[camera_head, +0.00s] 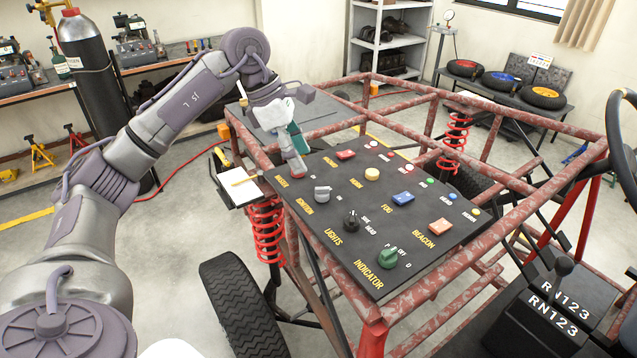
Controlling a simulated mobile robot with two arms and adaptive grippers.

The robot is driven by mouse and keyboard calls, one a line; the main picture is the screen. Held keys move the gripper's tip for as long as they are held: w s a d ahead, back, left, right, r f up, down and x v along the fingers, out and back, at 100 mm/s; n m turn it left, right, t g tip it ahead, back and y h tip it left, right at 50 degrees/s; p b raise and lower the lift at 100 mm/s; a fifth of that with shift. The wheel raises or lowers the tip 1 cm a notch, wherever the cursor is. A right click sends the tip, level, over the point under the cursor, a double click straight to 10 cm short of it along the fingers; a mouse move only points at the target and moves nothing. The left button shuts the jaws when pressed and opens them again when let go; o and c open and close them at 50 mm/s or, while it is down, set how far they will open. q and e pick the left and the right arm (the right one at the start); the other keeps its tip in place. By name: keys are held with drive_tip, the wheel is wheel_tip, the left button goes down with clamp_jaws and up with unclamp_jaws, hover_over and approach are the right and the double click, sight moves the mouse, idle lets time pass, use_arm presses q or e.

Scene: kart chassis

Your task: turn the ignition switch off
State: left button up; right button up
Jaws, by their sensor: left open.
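The dark control panel (335,225) lies on top of the red kart frame. Its ignition switch is a grey knob (322,193) beside the yellow IGNITION label, near the panel's left edge. The knob's exact setting is too small to read. My left gripper (296,165) comes down from above at the panel's far left corner, a little behind and left of the ignition knob in the picture. It looks apart from that knob. It is open and I see nothing held. It partly hides a reddish control beneath its tips. My right gripper is out of view.
Close to the ignition knob are the black lights knob (352,219) and the green indicator knob (387,257). Frame tubes (290,215) border the panel.

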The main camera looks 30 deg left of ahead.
sight(318, 188)
use_arm(q)
drive_tip(key=x, duration=0.4)
drive_tip(key=shift+w+d+p, duration=0.1)
drive_tip(key=shift+w+p, duration=0.05)
drive_tip(key=shift+p, duration=0.2)
drive_tip(key=x, duration=0.3)
drive_tip(key=shift+d+f+p, duration=0.1)
drive_tip(key=shift+f+p, duration=0.3)
drive_tip(key=shift+w+d+f, duration=0.15)
drive_tip(key=shift+w+f, duration=0.05)
drive_tip(key=shift+f, duration=0.35)
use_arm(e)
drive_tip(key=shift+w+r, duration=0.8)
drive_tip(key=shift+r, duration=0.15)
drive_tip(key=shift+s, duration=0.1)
